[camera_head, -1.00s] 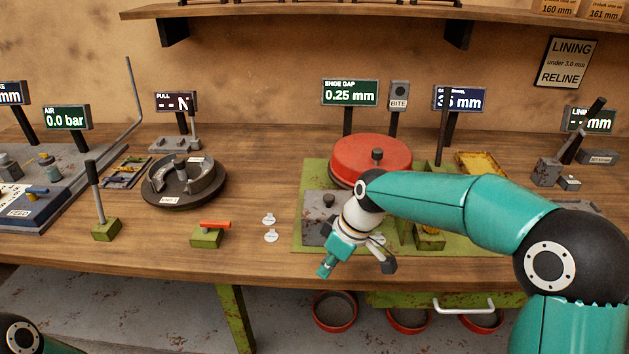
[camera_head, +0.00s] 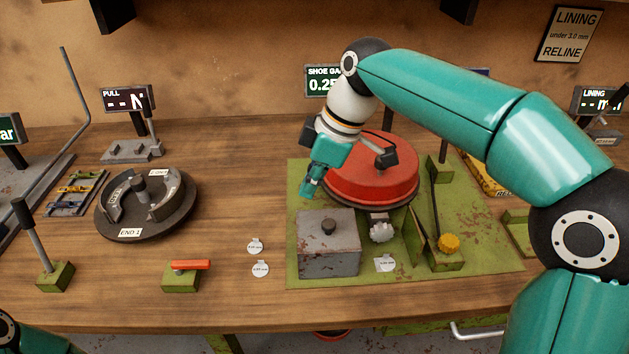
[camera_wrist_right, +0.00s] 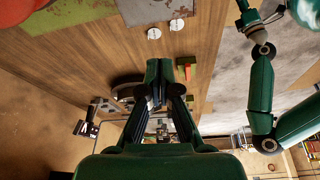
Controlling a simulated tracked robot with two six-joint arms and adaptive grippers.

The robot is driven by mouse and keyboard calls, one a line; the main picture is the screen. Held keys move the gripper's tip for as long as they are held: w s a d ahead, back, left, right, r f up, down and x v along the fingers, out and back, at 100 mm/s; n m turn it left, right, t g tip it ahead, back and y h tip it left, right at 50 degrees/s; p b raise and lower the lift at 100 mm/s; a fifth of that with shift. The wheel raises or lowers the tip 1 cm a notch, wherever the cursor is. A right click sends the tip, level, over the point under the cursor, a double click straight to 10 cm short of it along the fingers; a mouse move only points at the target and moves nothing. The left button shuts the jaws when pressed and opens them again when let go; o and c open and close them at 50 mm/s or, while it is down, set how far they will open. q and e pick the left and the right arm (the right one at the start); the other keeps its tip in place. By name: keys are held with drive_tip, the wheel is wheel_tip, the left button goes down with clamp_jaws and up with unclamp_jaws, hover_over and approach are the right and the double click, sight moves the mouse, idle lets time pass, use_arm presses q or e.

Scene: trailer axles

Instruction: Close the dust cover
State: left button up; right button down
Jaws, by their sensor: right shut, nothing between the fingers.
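My right gripper (camera_head: 309,187) is shut and empty. In the head view it hangs at the left edge of the red drum (camera_head: 368,186), above the green plate (camera_head: 467,229); whether it touches the drum is unclear. A grey box with a dark knob on top (camera_head: 327,256) sits at the plate's front left. A white toothed wheel (camera_head: 381,231) is right of that box, beside a thin tilted green flap (camera_head: 416,235). Which part is the dust cover cannot be told for sure. My right gripper also shows in the wrist view (camera_wrist_right: 171,68).
A round brake assembly (camera_head: 142,234), a lever on a green block (camera_head: 55,276) and a red-handled block (camera_head: 187,276) stand to the left. A yellow knob (camera_head: 449,242) and upright rod are on the plate's right.

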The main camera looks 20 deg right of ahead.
hover_over(310, 231)
drive_tip(key=w+a, duration=0.1)
drive_tip(key=a, duration=0.1)
wheel_tip(310, 231, down, 7)
drive_tip(key=shift+a+r, duration=0.1)
use_arm(q)
drive_tip(key=shift+a+r+p, duration=0.1)
drive_tip(key=shift+r+p, duration=0.15)
drive_tip(key=shift+p, duration=0.05)
use_arm(e)
drive_tip(key=shift+s+d+f, duration=0.15)
drive_tip(key=shift+s+d, duration=0.15)
drive_tip(key=shift+d, duration=0.3)
drive_tip(key=shift+s+d+f, duration=0.2)
drive_tip(key=shift+s+d, duration=0.05)
drive_tip(key=shift+d, duration=0.35)
drive_tip(key=shift+s+d+f, duration=0.15)
drive_tip(key=shift+s+d, duration=0.15)
drive_tip(key=shift+d, duration=0.3)
use_arm(q)
drive_tip(key=shift+s, duration=0.1)
